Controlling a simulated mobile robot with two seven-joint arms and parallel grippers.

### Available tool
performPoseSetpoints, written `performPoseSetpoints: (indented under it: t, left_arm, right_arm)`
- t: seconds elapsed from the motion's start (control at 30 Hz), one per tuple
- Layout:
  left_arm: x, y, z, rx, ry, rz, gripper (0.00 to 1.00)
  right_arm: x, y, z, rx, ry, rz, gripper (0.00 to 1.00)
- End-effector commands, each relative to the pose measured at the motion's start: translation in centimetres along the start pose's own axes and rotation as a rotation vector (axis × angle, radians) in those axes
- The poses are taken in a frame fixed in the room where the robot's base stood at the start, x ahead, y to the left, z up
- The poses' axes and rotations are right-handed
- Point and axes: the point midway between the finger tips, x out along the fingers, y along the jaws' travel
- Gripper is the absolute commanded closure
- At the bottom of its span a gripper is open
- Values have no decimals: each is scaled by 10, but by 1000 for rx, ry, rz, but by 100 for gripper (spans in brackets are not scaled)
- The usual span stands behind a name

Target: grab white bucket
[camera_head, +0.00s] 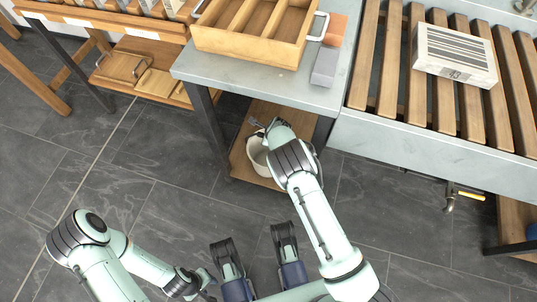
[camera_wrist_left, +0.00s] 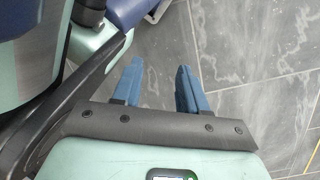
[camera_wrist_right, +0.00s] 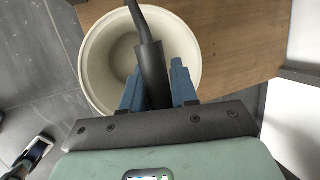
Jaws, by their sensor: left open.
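The white bucket (camera_head: 256,160) stands on the low wooden shelf under the grey-topped table, partly covered by my right arm in the head view. In the right wrist view the bucket (camera_wrist_right: 97,68) shows its round rim and hollow inside, with a dark handle and thick grip across it. My right gripper (camera_wrist_right: 158,75) has its blue fingers on either side of this grip and looks shut on it. In the head view my right gripper is hidden by its own arm. My left gripper (camera_head: 207,284) is open and empty over the floor; it also shows in the left wrist view (camera_wrist_left: 160,65).
The table (camera_head: 210,65) above the shelf (camera_head: 240,160) carries a wooden tray (camera_head: 238,42) and a grey block (camera_head: 325,67). A slatted roller bench (camera_head: 400,125) with a printed white box (camera_head: 452,78) stands to the right. A wooden rack (camera_head: 142,72) is at left. The tiled floor is clear.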

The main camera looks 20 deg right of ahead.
Motion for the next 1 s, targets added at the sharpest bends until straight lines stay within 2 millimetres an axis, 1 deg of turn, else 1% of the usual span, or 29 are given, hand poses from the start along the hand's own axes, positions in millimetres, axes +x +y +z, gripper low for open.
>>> performPoseSetpoints:
  t: [0.03, 0.07, 0.53, 1.0]
  left_arm:
    - [0, 0, 0, 1, 1, 0, 57]
    - [0, 0, 0, 1, 1, 0, 57]
    - [-1, 2, -2, 3, 8, 4, 57]
    - [-16, 18, -21, 27, 85, 36, 57]
  right_arm:
    - [0, 0, 0, 0, 0, 1, 93]
    - [0, 0, 0, 0, 0, 1, 100]
    - [-4, -1, 2, 0, -2, -1, 100]
    - [-35, -11, 12, -1, -2, 0, 100]
